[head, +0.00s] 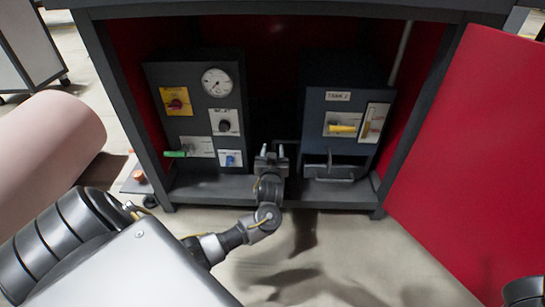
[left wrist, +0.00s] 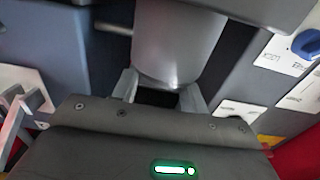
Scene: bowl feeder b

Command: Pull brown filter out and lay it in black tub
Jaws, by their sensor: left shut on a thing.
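My left gripper (head: 273,152) reaches into the open cabinet, at the dark gap between the two equipment panels. In the left wrist view its fingers (left wrist: 160,92) are shut on a grey, smooth, rounded thing (left wrist: 178,45), which hangs down from above. In the head view that thing is hidden by the gripper and the dark gap. I cannot make out a brown filter at the gripper. I cannot clearly identify a black tub in either view. My right gripper is out of view.
The left panel (head: 196,125) carries a gauge, knobs and a green-handled valve (head: 175,154). The right panel (head: 331,110) has a yellow handle (head: 342,128) and a grey bar handle (head: 328,172). A red door (head: 470,150) stands open at right. A copper-coloured piece (head: 139,176) lies left of the cabinet.

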